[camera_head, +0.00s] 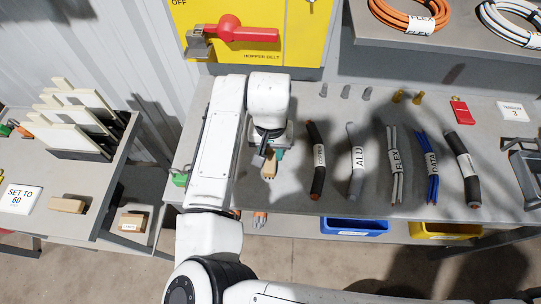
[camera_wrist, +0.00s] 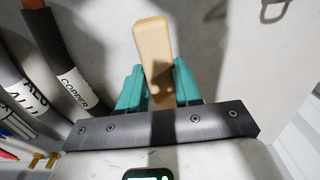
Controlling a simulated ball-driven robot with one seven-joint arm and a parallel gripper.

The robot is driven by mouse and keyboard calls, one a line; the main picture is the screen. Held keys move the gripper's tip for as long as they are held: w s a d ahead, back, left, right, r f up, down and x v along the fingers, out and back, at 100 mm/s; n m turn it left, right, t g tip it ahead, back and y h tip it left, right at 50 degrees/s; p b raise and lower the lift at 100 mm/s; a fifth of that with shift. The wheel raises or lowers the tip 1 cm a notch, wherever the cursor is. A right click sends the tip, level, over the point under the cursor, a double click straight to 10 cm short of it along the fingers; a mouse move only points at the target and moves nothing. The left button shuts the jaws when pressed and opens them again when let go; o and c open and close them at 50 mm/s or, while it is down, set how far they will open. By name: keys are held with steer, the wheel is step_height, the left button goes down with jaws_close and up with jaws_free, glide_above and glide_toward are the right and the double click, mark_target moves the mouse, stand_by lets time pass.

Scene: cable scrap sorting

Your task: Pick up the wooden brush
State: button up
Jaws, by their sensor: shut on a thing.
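My gripper (camera_wrist: 158,88) is shut on the wooden brush (camera_wrist: 153,42), with one teal finger on each side of its pale wooden body. No bristles can be made out. In the head view my gripper (camera_head: 270,157) hangs over the left part of the grey bench, and the brush (camera_head: 268,173) shows below it, partly hidden by the fingers. I cannot tell whether the brush touches the bench.
The copper-labelled cable (camera_head: 317,160) lies close to the right of my gripper, with several more cables beyond. A yellow panel with a red lever (camera_head: 240,34) stands behind. Blue (camera_head: 355,227) and yellow (camera_head: 445,230) bins sit below. A left table holds a wooden block (camera_head: 67,204).

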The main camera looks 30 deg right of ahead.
steer(key=shift+r, duration=0.15)
steer(key=shift+r, duration=0.6)
steer(key=s+d+r, duration=0.9)
steer(key=s+r, duration=0.1)
steer(key=r, duration=0.1)
steer(key=shift+s+r+b, duration=0.3)
steer(key=shift+s+b, duration=0.1)
steer(key=shift+b, duration=0.05)
